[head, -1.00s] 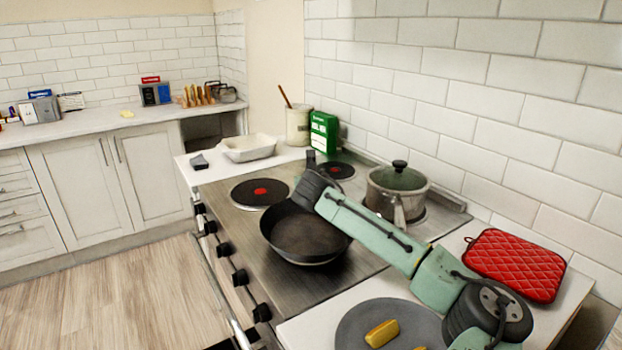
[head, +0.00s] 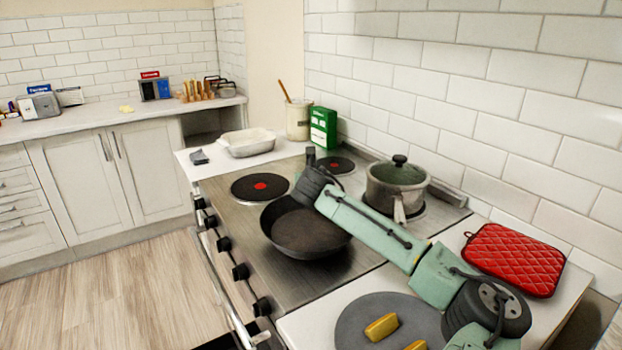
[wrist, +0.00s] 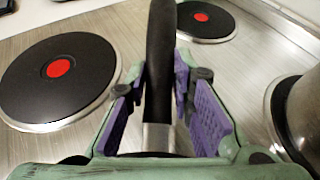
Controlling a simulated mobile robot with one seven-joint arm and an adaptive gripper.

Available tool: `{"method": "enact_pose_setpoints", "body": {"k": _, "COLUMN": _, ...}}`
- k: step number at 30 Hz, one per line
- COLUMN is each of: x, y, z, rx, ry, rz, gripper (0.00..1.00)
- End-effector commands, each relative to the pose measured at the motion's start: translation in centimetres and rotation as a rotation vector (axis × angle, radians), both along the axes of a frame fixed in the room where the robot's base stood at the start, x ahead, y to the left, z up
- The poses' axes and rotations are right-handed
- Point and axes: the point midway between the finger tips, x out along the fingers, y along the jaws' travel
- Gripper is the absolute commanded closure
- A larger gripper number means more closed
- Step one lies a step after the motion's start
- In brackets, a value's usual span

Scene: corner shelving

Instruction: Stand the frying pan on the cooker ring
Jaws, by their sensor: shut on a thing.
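The dark frying pan (head: 303,232) is over the front right part of the steel cooker top, with its handle pointing up and back. Any ring beneath it is hidden, and I cannot tell whether its base touches the cooker. My gripper (wrist: 162,74) is shut on the black handle (wrist: 160,40), with a purple pad on each side. In the head view my gripper's fingers are mostly hidden behind its wrist. Two bare rings with red centres show: the front left ring (head: 260,187) and the back left ring (head: 336,165).
A lidded pot (head: 394,187) stands at the back right of the cooker, close to my arm. A red quilted pad (head: 513,259) and a grey round plate (head: 360,335) with yellow pieces lie on the right counter. A white dish (head: 247,143) and green box (head: 323,128) stand beyond the cooker.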

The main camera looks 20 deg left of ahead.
Motion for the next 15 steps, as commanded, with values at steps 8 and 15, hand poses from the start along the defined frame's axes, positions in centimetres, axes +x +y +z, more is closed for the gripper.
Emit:
{"method": "enact_pose_setpoints", "body": {"k": 8, "x": -0.21, "y": -0.1, "z": 0.04, "rx": 0.001, "ry": 0.0, "rz": 0.0, "gripper": 1.0}}
{"method": "enact_pose_setpoints", "body": {"k": 15, "x": -0.21, "y": -0.1, "z": 0.02, "rx": 0.001, "ry": 0.0, "rz": 0.0, "gripper": 0.78}}
